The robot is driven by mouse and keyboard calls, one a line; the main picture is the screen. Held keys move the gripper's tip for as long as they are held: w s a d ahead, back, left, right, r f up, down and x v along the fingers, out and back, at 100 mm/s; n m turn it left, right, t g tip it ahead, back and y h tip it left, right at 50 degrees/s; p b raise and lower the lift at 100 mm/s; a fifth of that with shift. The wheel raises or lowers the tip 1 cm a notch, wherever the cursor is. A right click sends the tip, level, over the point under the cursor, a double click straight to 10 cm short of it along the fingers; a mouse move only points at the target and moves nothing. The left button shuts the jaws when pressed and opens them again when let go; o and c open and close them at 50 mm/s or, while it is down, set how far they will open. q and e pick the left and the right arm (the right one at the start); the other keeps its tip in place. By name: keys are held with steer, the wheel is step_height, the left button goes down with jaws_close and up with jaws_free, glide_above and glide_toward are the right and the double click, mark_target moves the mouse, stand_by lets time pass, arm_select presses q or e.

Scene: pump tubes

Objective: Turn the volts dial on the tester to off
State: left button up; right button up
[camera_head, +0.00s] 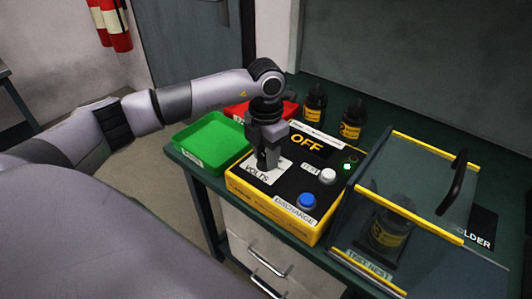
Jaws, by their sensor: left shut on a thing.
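The tester (280,217) is a yellow-edged box with a black top on the bench. Its display (308,145) reads OFF in orange letters. My left gripper (266,162) points straight down over the white VOLTS plate (258,174) at the tester's left. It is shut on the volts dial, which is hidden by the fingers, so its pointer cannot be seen. A white TEST button (327,176) and a blue DISCHARGE button (307,201) sit to the right. A small green light (347,166) glows near the right edge. My right gripper is not in view.
A green tray (211,142) and a red tray (240,109) lie left of and behind the tester. Two black tubes with yellow labels (314,103) (352,120) stand behind it. A clear yellow-edged cover (413,190) with a black handle encloses another tube (388,232) at the right.

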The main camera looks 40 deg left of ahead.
mark_target(265, 157)
arm_select(q)
steer(key=o, duration=1)
steer(key=shift+o, duration=0.2)
step_height(265, 157, up, 7)
steer(key=shift+r+b, duration=0.15)
steer(key=shift+b, duration=0.2)
steer(key=shift+s, duration=0.1)
